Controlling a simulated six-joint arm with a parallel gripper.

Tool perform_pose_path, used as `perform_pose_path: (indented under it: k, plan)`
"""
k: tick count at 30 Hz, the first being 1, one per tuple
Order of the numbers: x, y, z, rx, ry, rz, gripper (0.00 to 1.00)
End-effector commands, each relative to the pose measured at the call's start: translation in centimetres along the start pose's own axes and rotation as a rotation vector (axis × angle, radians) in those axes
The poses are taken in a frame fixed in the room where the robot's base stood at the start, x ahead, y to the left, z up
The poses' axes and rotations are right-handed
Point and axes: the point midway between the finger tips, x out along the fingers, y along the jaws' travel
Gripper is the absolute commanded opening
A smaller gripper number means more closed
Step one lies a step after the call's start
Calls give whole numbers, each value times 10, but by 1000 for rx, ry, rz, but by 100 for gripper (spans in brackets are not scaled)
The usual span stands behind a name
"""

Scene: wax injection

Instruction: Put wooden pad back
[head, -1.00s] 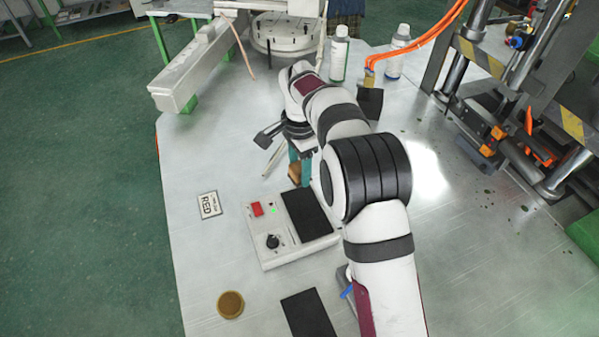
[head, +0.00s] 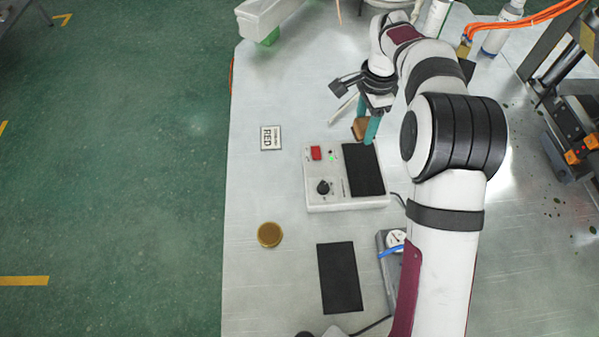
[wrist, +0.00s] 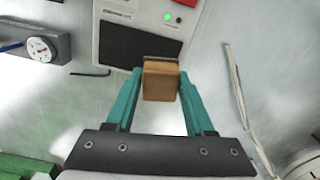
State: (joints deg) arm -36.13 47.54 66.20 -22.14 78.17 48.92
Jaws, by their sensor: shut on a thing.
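The wooden pad (wrist: 161,84) is a small brown block. My gripper (wrist: 160,78) is shut on it, with a teal finger on each side in the wrist view. In the head view the pad (head: 360,128) shows between the teal fingers of my gripper (head: 366,128), just behind the white control box (head: 347,203). The box has a red switch, a lit green light, a black knob and a black plate (head: 363,170). I cannot tell how high the pad is above the table.
A round brown disc (head: 270,234) and a black mat (head: 340,278) lie in front. A device with a dial (head: 395,240) stands right of the mat. Bottles (head: 503,25) and a metal press stand at the back right.

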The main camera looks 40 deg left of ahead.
Motion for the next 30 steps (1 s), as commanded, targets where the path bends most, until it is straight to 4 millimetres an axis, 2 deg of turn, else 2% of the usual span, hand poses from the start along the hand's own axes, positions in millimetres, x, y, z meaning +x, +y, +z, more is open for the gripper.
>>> perform_pose_path:
  k: [5,9,12,14,24,27,30]
  plan:
    - [4,16,52,-240,-1,-1,0]
    - [9,38,97,-463,-4,-6,0]
    - [13,52,117,-570,-5,-10,0]
    - [17,54,127,-604,-5,-11,0]
    - [74,19,215,-615,-5,-10,0]
    - [82,13,228,-612,-5,-12,0]
    - [91,11,231,-610,-5,-10,0]
